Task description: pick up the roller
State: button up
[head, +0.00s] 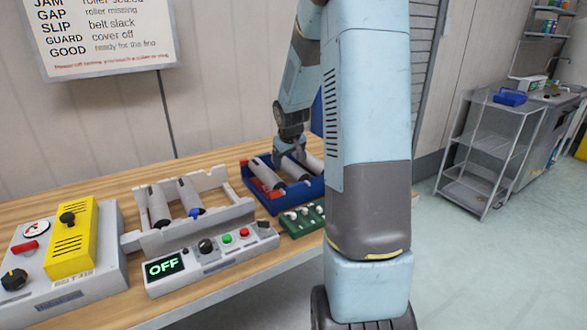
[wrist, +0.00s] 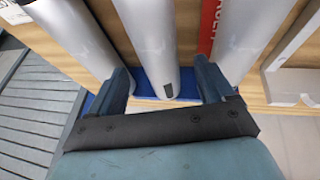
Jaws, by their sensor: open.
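Several grey rollers lie side by side in a blue tray (head: 268,203) on the bench. One roller (head: 263,172) is at the tray's left and another (head: 312,163) at its right. My gripper (head: 290,153) is pointed down over the tray and partly hides its contents. In the wrist view my gripper (wrist: 165,80) is open, its fingers on either side of the middle roller (wrist: 148,35). I cannot tell whether they touch it. A left roller (wrist: 75,35) and a right roller (wrist: 247,40) lie outside the fingers.
A white frame (head: 200,232) holding two rollers stands left of the tray. A control box (head: 212,257) reading OFF is in front of it. A green block (head: 303,220) with white pieces sits before the tray. A yellow-covered unit (head: 70,245) is far left.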

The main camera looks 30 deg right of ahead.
aim_at(289, 163)
jog(key=shift+x, duration=2.15)
jog(key=shift+s, duration=0.1)
jog(key=shift+c, duration=0.3)
jog(key=c, duration=1.3)
